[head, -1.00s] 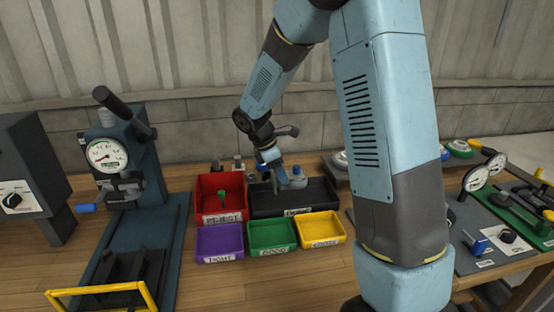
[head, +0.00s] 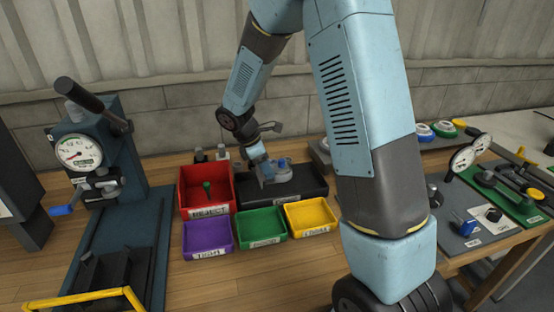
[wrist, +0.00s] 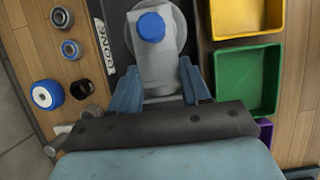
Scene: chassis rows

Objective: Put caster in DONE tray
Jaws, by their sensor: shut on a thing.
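The caster has a grey body with a blue cap (wrist: 152,27); it also shows in the head view (head: 284,169). My gripper (wrist: 160,93) is shut on its grey lower part, with one blue finger on each side. It is over the black DONE tray (head: 318,190), behind the green and yellow bins. The tray's DONE label shows in the wrist view (wrist: 105,48). The caster hides part of the tray's floor, and I cannot tell whether it touches it.
The red REJECT tray (head: 183,190) stands left of the black tray. Purple (head: 207,237), green (head: 262,225) and yellow (head: 310,215) bins stand in front. A blue press with a gauge (head: 78,153) is at left. Several loose wheels and rings (wrist: 47,94) lie beside the DONE tray.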

